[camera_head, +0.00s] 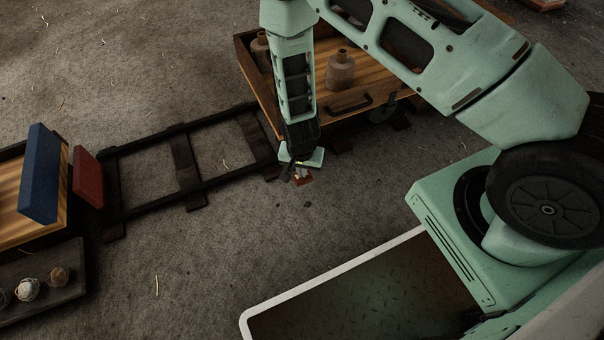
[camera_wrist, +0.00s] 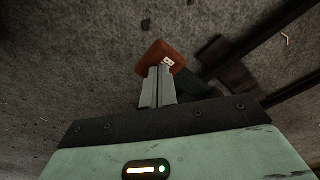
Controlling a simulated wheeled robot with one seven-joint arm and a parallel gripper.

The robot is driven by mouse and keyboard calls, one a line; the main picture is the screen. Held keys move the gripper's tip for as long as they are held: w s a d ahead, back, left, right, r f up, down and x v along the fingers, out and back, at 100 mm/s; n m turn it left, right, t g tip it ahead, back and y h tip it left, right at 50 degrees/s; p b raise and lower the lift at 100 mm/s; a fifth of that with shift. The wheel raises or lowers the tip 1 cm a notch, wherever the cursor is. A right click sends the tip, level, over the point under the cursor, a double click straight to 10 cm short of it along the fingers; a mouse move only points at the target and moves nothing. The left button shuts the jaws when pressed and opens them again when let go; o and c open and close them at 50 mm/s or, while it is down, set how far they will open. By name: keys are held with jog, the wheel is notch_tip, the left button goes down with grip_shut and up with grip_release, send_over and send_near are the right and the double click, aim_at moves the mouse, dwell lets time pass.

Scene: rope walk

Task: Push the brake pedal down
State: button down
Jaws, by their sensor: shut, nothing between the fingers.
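The brake pedal, a small orange-red plate (camera_head: 305,181), sits low beside the rail, near the front corner of the wooden cart. It also shows in the wrist view (camera_wrist: 150,58), with a small pale mark on it. My gripper (camera_head: 298,173) points down at the pedal, its fingers shut and empty. In the wrist view the fingertips (camera_wrist: 161,68) overlap the pedal's near part. I cannot tell whether they touch it or hover just above. The pedal's mounting is mostly hidden behind my gripper.
The wooden cart (camera_head: 262,92) carries brown jugs (camera_head: 341,72) and has a dark handle. Dark rails (camera_head: 150,209) run left to a low wooden platform (camera_head: 16,234) with a blue board (camera_head: 40,172) and red block (camera_head: 88,177). A tray of yarn balls (camera_head: 58,276) lies lower left.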

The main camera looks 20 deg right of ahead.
aim_at(300, 186)
jog(key=shift+f+b, duration=0.75)
jog(key=shift+f, duration=0.95)
jog(key=shift+s+a+r+p, duration=0.25)
jog(key=shift+s+a+p, duration=0.2)
jog(key=shift+s+p, duration=0.15)
jog(key=shift+s+a+r+p, duration=0.2)
jog(key=shift+s+a+p, duration=0.25)
jog(key=shift+s, duration=0.15)
jog(key=shift+r, duration=0.1)
jog(key=shift+r, duration=0.3)
notch_tip(300, 186, up, 17)
jog(key=s+a+p, duration=0.1)
jog(key=p, duration=0.7)
jog(key=shift+s+f, duration=0.2)
